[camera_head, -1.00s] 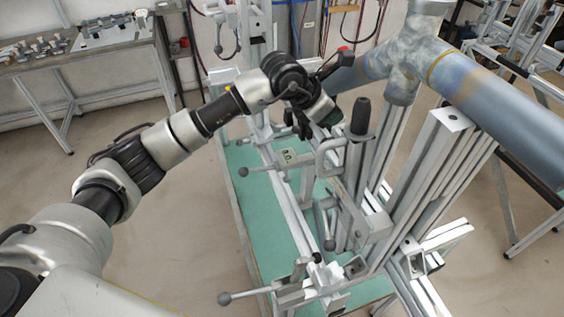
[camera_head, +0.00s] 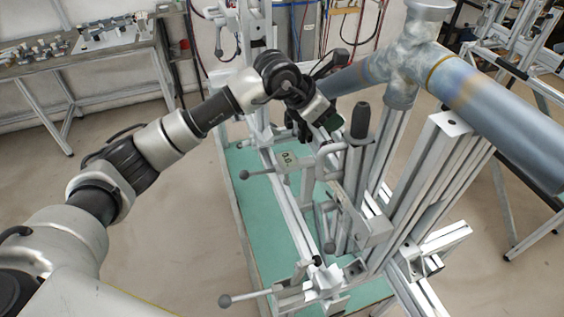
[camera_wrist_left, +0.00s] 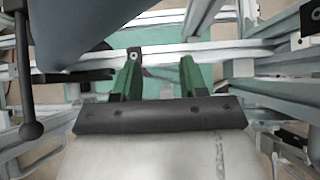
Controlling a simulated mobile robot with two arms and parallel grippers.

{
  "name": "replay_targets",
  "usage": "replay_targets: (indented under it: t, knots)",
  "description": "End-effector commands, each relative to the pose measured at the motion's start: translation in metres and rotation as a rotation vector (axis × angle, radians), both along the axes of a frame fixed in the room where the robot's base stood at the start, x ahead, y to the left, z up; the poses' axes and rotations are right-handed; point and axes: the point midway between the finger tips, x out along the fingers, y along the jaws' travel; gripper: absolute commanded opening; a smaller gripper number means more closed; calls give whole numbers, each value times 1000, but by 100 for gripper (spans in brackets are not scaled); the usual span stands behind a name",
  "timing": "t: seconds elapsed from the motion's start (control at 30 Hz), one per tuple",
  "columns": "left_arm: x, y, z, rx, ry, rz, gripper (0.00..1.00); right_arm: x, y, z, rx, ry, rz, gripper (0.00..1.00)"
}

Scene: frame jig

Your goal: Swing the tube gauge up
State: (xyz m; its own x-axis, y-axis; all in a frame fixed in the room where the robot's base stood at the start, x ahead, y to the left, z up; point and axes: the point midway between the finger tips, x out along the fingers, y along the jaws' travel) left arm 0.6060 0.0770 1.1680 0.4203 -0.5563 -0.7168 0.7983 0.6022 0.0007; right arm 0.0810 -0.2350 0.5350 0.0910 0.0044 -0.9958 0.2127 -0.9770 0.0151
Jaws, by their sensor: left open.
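A large blue-grey tube (camera_head: 495,105) with a welded joint (camera_head: 402,72) lies across the top of the frame jig (camera_head: 400,180). A small pale plate (camera_head: 289,160) with dark marks sits just below my left gripper; I cannot tell whether it is the tube gauge. My left gripper (camera_head: 302,128) is by the tube's far left end, above the jig rail. In the left wrist view its green fingers (camera_wrist_left: 160,80) are apart with nothing between them. The tube (camera_wrist_left: 85,25) crosses the upper left there. My right gripper is in no view.
A black-knobbed lever (camera_head: 361,118) stands close to the right of my left gripper. Several ball-ended clamp handles (camera_head: 243,174) stick out from the jig, which stands on a green base (camera_head: 240,215). A workbench (camera_head: 85,65) stands at the back left. Floor is clear left of the jig.

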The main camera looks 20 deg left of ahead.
Motion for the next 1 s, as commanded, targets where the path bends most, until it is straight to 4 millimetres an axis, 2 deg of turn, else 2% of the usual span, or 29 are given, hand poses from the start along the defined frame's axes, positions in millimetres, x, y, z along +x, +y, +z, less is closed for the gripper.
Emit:
replay_targets:
  t: [0.6, 1.0]
  knots:
    - [-21, 27, 36, 1, 1, 0, 43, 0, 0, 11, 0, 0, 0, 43]
    - [-23, 30, 38, 1, 1, 0, 43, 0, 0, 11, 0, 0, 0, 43]
